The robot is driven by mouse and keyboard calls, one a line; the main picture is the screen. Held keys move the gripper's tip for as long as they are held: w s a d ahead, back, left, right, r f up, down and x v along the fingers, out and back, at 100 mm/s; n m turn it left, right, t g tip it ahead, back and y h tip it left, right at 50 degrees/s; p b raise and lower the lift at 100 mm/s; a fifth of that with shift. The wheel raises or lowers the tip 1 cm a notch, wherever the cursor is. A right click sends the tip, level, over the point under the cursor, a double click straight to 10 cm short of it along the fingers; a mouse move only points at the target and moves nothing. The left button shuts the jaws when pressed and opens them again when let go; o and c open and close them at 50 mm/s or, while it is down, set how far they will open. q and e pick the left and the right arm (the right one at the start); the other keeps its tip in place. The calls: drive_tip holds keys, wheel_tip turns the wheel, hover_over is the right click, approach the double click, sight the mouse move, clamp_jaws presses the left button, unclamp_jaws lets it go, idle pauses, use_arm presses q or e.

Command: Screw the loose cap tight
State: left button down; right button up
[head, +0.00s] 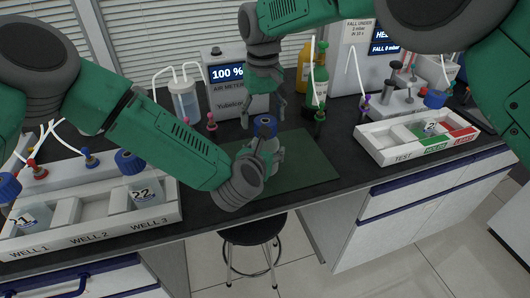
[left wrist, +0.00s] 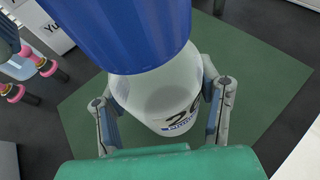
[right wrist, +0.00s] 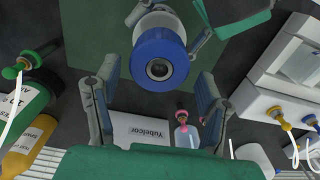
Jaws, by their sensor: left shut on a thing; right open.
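A clear bottle with a blue cap (head: 265,124) stands over the green mat. My left gripper (head: 266,153) is shut around the bottle's body. In the left wrist view the fingers flank the clear bottle (left wrist: 150,90), which has a dark number on its label, and the blue cap (left wrist: 125,25) is large in front. My right gripper (head: 264,112) points down above the cap, open and empty. In the right wrist view the cap (right wrist: 160,60), with a dark round centre, lies near the fingertips, roughly between them. I cannot tell whether the cap sits straight.
The green mat (head: 315,165) is partly clear. A well tray (head: 90,222) with bottles stands at the left, a test tray (head: 400,155) at the right. Behind are the air meter (head: 228,90) and green and yellow bottles (head: 304,65). A stool (head: 252,232) stands below the front edge.

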sight(265, 149)
wheel_tip(265, 149, up, 2)
drive_tip(key=shift+r, duration=0.1)
drive_tip(key=n, duration=0.1)
drive_tip(key=r+n, duration=0.1)
drive_tip(key=n, duration=0.2)
drive_tip(key=shift+s+r+n, duration=0.25)
drive_tip(key=shift+r+n, duration=0.05)
drive_tip(key=shift+r, duration=0.05)
drive_tip(key=r+n, duration=0.1)
drive_tip(key=n, duration=0.2)
drive_tip(key=shift+d+r+n, duration=0.2)
drive_tip(key=shift+r+n, duration=0.2)
drive_tip(key=shift+s+f, duration=0.1)
drive_tip(key=shift+f, duration=3.95)
